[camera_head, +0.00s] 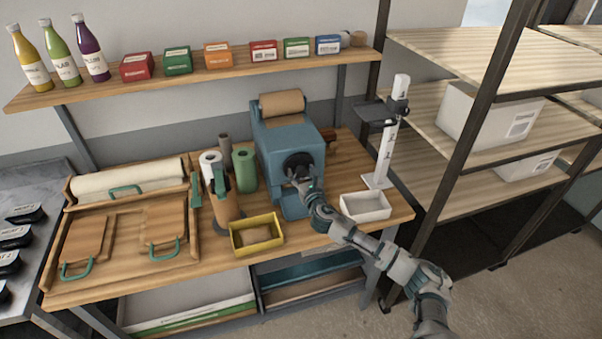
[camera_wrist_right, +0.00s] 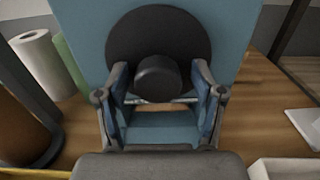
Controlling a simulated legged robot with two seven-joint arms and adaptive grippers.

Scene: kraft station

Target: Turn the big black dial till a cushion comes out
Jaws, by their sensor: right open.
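The blue machine (camera_head: 283,136) stands on the wooden bench with a roll of brown paper (camera_head: 281,103) on top. Its big black dial (camera_head: 297,162) is on the front face. In the right wrist view the dial shows as a wide black disc (camera_wrist_right: 127,42) with a round knob (camera_wrist_right: 158,78) in its middle. My right gripper (camera_head: 304,180) is at the dial; in the wrist view its open fingers (camera_wrist_right: 163,92) stand on either side of the knob. I cannot tell whether they touch it. No cushion shows at the machine's outlet. My left gripper is not in view.
A yellow tray (camera_head: 235,247) holding a brown item stands left of the machine's front. A white bin (camera_head: 345,209) and a white stand (camera_head: 388,140) are on the right. Rolls (camera_head: 244,168) stand close on the left. A shelf of boxes (camera_head: 218,55) runs above.

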